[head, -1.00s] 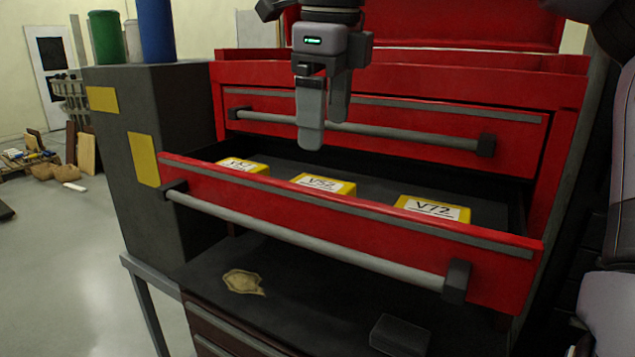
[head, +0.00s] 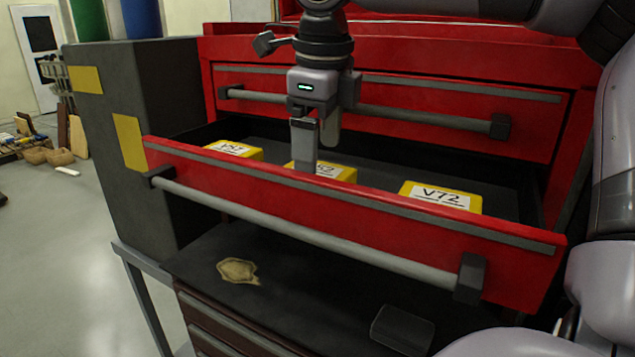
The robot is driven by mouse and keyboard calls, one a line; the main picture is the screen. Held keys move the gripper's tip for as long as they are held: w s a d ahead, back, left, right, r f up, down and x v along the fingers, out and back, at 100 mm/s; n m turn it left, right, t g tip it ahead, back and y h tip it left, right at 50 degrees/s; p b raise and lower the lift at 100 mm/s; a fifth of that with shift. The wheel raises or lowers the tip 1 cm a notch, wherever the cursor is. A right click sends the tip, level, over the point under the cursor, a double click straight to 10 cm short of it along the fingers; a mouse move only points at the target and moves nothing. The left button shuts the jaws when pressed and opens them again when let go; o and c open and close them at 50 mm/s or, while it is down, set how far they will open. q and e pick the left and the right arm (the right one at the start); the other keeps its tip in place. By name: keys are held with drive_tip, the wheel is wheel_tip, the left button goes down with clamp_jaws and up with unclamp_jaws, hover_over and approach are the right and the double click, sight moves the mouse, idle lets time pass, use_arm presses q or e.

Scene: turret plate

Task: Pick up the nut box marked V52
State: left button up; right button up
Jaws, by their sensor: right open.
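Three yellow boxes with white labels sit in the open red drawer. The middle nut box (head: 342,175) is partly hidden by my gripper and the drawer front; only the end of its label shows, though it read V52 a second ago. The box marked V72 (head: 440,198) is to its right. The left box (head: 234,150) has a label I cannot read surely. My right gripper (head: 318,156) points down, open and empty, with its fingertips at or just above the V52 box. I cannot tell whether they touch it. My left gripper is not in view.
The drawer front (head: 350,205) with its long grey handle (head: 310,235) stands between me and the boxes. A closed red drawer (head: 430,115) is behind. A dark cabinet (head: 140,120) stands at left. A tan patch (head: 237,270) and a dark block (head: 402,330) lie below.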

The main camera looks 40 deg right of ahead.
sight(318, 170)
drive_tip(key=f, duration=0.4)
drive_tip(key=shift+w+d, duration=0.2)
drive_tip(key=shift+w, duration=0.1)
drive_tip(key=c, duration=1.1)
